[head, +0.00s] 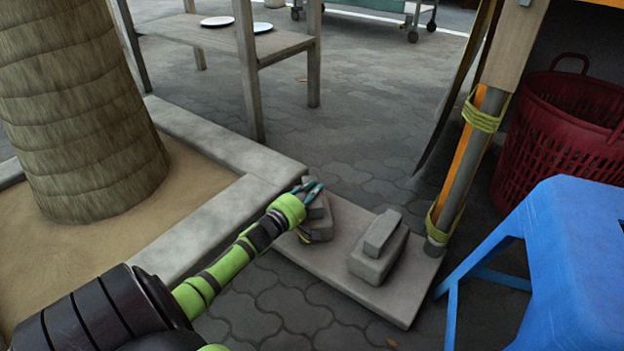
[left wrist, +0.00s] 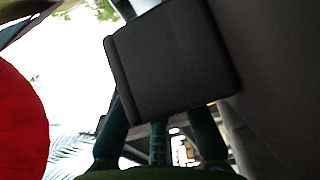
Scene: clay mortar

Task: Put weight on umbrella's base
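A grey slab, the umbrella's base (head: 405,308), lies on the paving beside the umbrella pole (head: 465,165). A stack of grey block weights (head: 378,262) sits on its right part. More grey blocks (head: 318,228) are at its left end, partly hidden by my left gripper (head: 311,188). The gripper's teal fingers are right at the upper block there. In the left wrist view a dark grey block (left wrist: 172,60) fills the middle and covers the fingertips (left wrist: 158,125), so I cannot tell if they clamp it. My right gripper is not in view.
A blue stool (head: 570,235) and a red basket (head: 560,130) stand to the right. A concrete curb (head: 215,225) around a trunk (head: 75,110) runs on the left. A table (head: 205,35) with two plates stands behind. Paving between is clear.

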